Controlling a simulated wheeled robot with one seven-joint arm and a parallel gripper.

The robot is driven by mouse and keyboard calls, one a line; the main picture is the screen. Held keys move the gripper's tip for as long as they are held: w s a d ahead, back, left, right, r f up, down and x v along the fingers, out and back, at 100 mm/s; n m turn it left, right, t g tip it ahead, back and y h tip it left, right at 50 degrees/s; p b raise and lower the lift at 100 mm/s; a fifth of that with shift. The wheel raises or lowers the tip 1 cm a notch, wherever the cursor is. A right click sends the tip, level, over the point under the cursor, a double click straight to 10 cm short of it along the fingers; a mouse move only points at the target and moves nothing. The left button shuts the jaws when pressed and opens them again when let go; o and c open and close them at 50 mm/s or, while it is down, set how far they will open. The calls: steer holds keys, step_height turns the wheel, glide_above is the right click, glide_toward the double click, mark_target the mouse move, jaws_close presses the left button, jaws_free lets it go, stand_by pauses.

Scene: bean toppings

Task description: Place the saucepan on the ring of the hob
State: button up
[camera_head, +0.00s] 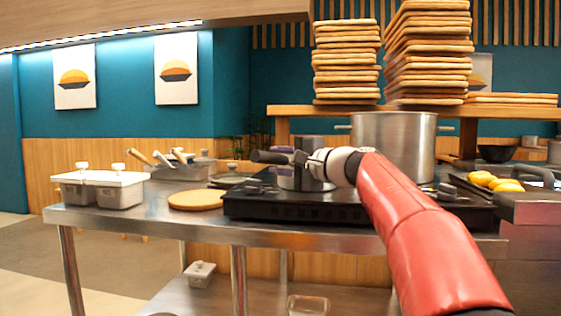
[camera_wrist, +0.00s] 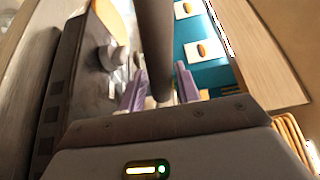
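The saucepan (camera_head: 290,180) is a steel pan with a dark handle (camera_head: 268,157) pointing left, upright at the left part of the black hob (camera_head: 290,208). My gripper (camera_head: 291,156) is at its handle, and the arm partly hides the pan. In the wrist view the dark handle (camera_wrist: 155,45) runs between the two purple fingers (camera_wrist: 159,92), which appear closed against it. The ring under the pan is hidden, and I cannot tell whether the pan's base touches the hob.
A large steel pot (camera_head: 392,140) stands on the hob's right part, behind my arm. A round wooden board (camera_head: 196,200) lies left of the hob, with white-lidded containers (camera_head: 103,187) farther left. Yellow food (camera_head: 495,182) is at the right. Stacked boards (camera_head: 346,65) stand on the shelf behind.

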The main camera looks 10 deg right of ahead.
steer(key=shift+o, duration=1.4)
steer(key=shift+r, duration=0.15)
steer(key=b+v, duration=0.1)
steer(key=v, duration=1.1)
steer(key=s+a+f+n+g+h, duration=0.25)
steer(key=s+f, duration=0.35)
steer(key=f, duration=0.3)
steer(key=s+a+f+n+g+h, duration=0.1)
steer(key=s+a+f+g+h, duration=0.15)
steer(key=s+a+f, duration=0.4)
steer(key=s+d+f+n+g+h, duration=0.1)
steer(key=s+d+f+n+h, duration=0.25)
steer(key=s+f, duration=0.6)
steer(key=s+d+f+n+g+h, duration=0.2)
steer(key=s+d+f+n+h, duration=0.3)
steer(key=f, duration=0.8)
step_height(320, 180, up, 6)
steer(key=s+a+m+y+p, duration=0.1)
steer(key=m+p, duration=0.1)
steer(key=p, duration=0.3)
steer(key=shift+a, duration=0.4)
